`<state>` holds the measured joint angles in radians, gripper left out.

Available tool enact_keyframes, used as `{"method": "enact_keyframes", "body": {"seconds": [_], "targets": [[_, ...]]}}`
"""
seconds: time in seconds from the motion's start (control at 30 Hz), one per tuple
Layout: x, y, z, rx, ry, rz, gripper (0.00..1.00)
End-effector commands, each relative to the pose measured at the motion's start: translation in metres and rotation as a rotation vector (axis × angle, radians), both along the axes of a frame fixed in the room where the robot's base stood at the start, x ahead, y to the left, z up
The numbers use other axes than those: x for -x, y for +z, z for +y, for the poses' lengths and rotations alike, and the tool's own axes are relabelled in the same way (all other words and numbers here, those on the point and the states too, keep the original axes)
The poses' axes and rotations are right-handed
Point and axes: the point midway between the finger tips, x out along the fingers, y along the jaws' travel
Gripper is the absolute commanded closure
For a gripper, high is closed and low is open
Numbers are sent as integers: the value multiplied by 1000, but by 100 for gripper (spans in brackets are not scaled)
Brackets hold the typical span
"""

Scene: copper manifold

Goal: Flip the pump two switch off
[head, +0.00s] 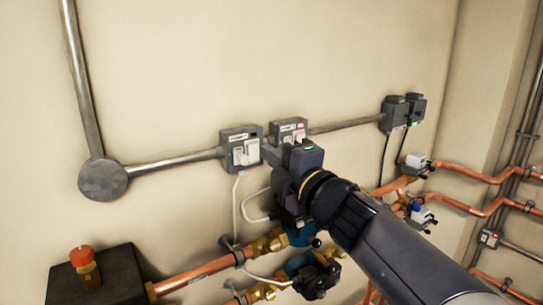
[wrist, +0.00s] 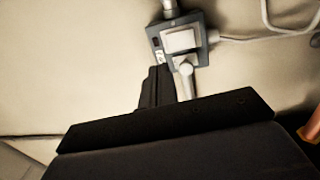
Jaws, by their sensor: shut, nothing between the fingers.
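Two grey switch boxes with white rockers are on the wall in the head view, a left one (head: 241,150) and a right one (head: 288,131). Their labels are too small to read, so I cannot tell which is pump two. My gripper (head: 267,153) is shut and empty, its tip close to the gap between the boxes; it covers part of the right box. In the wrist view the dark fingers (wrist: 158,72) point at the lower edge of one switch box (wrist: 203,52) with a raised white rocker (wrist: 180,40). Contact cannot be told.
A metal conduit (head: 180,159) runs along the wall to a round junction box (head: 103,180). Two more grey boxes (head: 403,112) are further right. Copper pipes (head: 203,270), brass fittings and a blue-bodied pump (head: 299,236) lie below the arm. The wall above is clear.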

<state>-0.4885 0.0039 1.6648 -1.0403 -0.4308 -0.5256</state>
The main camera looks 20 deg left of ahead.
Motion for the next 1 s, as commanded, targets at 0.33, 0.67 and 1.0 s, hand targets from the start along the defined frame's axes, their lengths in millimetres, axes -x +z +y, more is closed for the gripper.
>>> {"method": "enact_keyframes", "body": {"seconds": [0.33,0.67,1.0], "targets": [[33,8,-39,-1,-2,-5,100],[58,12,-68,0,-1,-3,100],[60,11,-70,-1,0,-1,100]]}}
